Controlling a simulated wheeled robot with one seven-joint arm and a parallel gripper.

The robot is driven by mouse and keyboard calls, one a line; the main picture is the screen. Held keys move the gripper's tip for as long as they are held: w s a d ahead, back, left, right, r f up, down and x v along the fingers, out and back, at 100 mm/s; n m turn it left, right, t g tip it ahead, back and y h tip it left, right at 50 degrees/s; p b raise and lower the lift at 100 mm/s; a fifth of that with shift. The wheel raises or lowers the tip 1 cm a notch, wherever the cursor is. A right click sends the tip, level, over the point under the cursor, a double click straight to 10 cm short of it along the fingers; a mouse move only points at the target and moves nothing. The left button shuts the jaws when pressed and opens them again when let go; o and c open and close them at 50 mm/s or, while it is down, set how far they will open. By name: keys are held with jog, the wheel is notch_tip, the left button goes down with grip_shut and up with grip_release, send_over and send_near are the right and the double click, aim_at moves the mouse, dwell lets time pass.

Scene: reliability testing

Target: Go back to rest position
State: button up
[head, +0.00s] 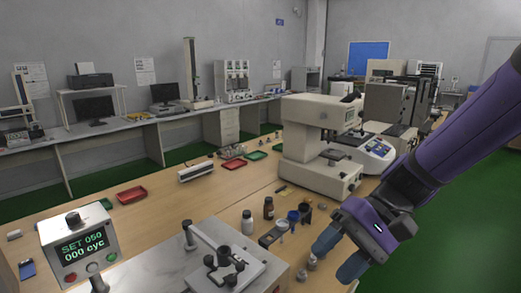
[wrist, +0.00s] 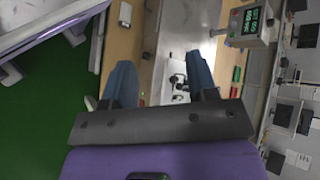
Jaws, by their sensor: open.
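My gripper (head: 338,254) is at the lower right of the head view, at the end of my purple arm. It hangs near the right edge of the wooden bench (head: 150,215). In the wrist view my gripper (wrist: 160,82) shows two blue fingers spread wide apart with nothing between them. Small metal pieces (head: 307,270) lie on the bench just beside the fingers in the head view. I cannot tell whether the fingers touch them.
A test fixture (head: 225,265) with a control box (head: 78,243) reading "SET 050, 000 cyc" stands at the front. Bottles (head: 247,222) and small cups stand left of my gripper. A beige instrument (head: 310,150) stands behind. Green floor (head: 460,230) is open on the right.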

jog(key=s+d+r+t+h, duration=0.2)
jog(key=d+r+t+h, duration=0.2)
jog(key=d, duration=0.5)
jog(key=s+d+r+n+t+h, duration=0.1)
jog(key=s+d+r+t+h, duration=0.1)
jog(key=d+r+t+h, duration=0.3)
jog(key=d+r, duration=0.2)
jog(key=d, duration=0.2)
jog(key=shift+s+d+r+t+h, duration=0.15)
jog(key=shift+s+r+t+h, duration=0.15)
jog(key=shift+s+t, duration=0.1)
